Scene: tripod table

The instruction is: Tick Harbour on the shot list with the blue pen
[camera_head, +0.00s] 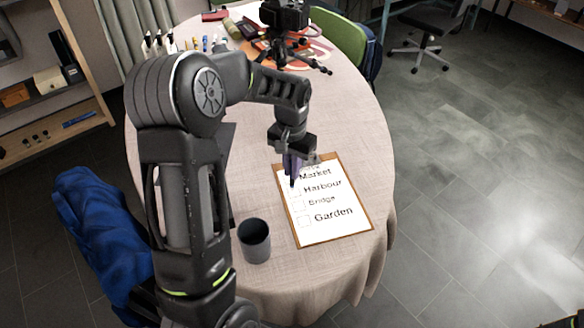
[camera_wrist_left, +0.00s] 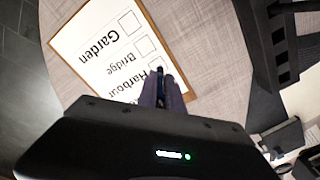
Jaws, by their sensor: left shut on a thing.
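The shot list is a white sheet on a brown clipboard (camera_head: 335,232), lying flat near the table's right edge. Its lines read Market, Harbour, Bridge and Garden, each with a box at its left. My left gripper (camera_head: 295,163) is shut on the blue pen (camera_head: 292,182), which points down at the Harbour box. In the left wrist view, the pen (camera_wrist_left: 160,73) shows between the purple fingers (camera_wrist_left: 166,93), with its tip at the Harbour line. I cannot tell whether the tip touches the paper. The Harbour box is partly hidden, and no clear mark shows. My right gripper is out of view.
A dark grey cup (camera_head: 254,241) stands left of the clipboard. A camera on a small tripod (camera_head: 284,38) and several small items stand at the table's far end. A blue garment (camera_head: 100,232) hangs beside the table at left. The cloth behind the clipboard is clear.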

